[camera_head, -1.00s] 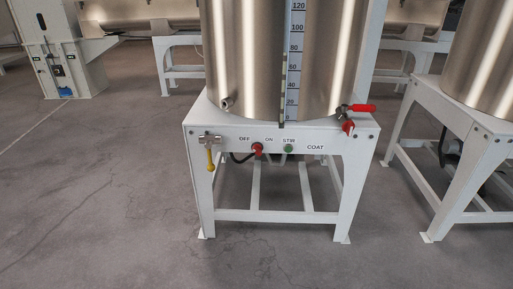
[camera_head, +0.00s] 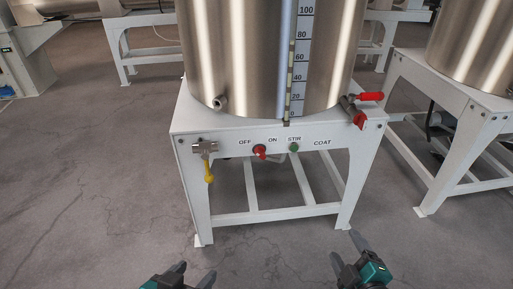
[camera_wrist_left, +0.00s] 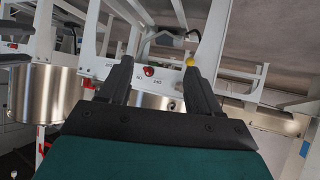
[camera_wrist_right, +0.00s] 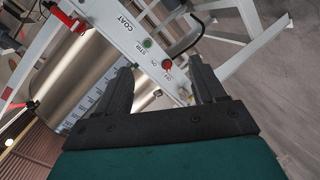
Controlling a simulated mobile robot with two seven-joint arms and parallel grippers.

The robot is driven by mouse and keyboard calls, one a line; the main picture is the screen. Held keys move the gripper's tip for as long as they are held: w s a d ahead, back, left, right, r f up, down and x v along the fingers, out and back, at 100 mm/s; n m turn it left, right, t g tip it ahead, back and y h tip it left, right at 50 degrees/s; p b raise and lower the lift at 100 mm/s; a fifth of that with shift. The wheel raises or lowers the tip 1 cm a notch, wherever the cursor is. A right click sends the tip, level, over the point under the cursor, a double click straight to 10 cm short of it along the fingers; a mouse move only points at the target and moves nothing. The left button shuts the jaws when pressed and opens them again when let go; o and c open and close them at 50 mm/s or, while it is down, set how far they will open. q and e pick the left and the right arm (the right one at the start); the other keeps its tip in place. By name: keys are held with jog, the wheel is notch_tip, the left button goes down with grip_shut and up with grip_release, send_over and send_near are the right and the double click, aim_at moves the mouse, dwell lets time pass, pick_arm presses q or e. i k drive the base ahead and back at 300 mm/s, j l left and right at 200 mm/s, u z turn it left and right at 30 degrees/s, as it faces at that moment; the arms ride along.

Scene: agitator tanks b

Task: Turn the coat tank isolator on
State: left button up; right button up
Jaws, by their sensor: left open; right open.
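The coat tank (camera_head: 250,60) is a steel vessel on a white stand whose front panel (camera_head: 340,140) reads OFF, ON, STIR, COAT. The isolator (camera_head: 259,151) is a red rotary knob between and below OFF and ON; it also shows in the left wrist view (camera_wrist_left: 149,71) and the right wrist view (camera_wrist_right: 167,64). Its exact angle is too small to tell. The green STIR button (camera_head: 294,147) is to its right. My left gripper (camera_head: 190,277) and right gripper (camera_head: 347,250) are open and empty, low in front of the stand, apart from the panel.
A yellow-handled valve (camera_head: 208,170) hangs at the panel's left. A red-handled outlet valve (camera_head: 362,105) projects at the tank's right front. Another tank on a white stand (camera_head: 445,90) is close on the right. The floor (camera_head: 90,180) on the left is clear.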

aim_at(259, 152)
jog(key=i+j+z, duration=0.1)
jog(key=j, duration=0.25)
jog(key=i+j+z, duration=0.1)
jog(key=i+j, duration=0.15)
jog(key=i+j+z, duration=0.1)
jog(key=j, duration=0.4)
jog(key=i+j+z, duration=0.1)
jog(key=j, duration=0.25)
jog(key=i, duration=0.05)
